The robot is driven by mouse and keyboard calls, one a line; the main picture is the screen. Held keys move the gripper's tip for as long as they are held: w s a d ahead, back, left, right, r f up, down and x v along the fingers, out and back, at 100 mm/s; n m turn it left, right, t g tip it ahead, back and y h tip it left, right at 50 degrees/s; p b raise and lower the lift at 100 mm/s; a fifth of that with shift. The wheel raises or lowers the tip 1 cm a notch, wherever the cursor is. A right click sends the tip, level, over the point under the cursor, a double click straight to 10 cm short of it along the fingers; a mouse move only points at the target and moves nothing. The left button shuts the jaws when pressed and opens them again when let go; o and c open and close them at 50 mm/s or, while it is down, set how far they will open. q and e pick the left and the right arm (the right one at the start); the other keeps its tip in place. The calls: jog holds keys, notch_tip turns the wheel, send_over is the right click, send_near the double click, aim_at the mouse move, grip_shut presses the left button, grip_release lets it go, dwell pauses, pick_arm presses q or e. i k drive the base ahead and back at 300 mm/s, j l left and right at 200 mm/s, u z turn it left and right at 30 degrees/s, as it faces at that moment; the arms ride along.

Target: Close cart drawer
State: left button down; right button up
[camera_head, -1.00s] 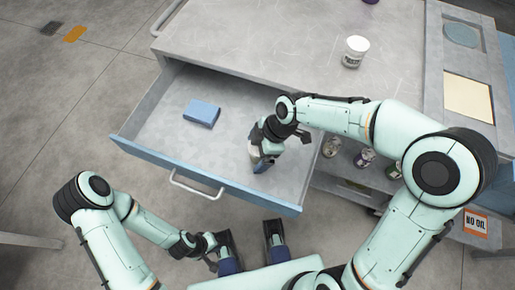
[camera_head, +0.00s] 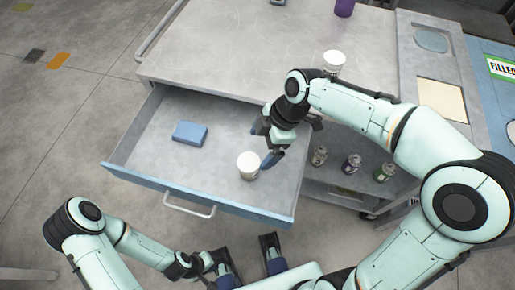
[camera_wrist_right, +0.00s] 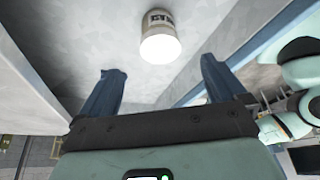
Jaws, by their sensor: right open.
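The cart's drawer (camera_head: 140,172) is pulled out. Its blue front has a pale bar handle (camera_head: 188,207). A blue box (camera_head: 190,133) lies in its left part, and a white cup (camera_head: 248,165) stands upright towards its front right. My right gripper (camera_head: 265,143) is over the drawer, just beside the cup, open and empty. In the right wrist view the cup (camera_wrist_right: 160,40) shows a dark label and sits beyond the spread fingers (camera_wrist_right: 161,66). My left gripper (camera_head: 246,245) is open and empty in front of the drawer, low in the head view, apart from the handle.
The cart top (camera_head: 230,55) holds another white container (camera_head: 334,62) and a purple cup (camera_head: 344,8). Several cans (camera_head: 352,164) stand on a shelf right of the drawer.

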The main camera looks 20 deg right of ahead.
aim_at(146, 156)
jog(key=k, duration=1)
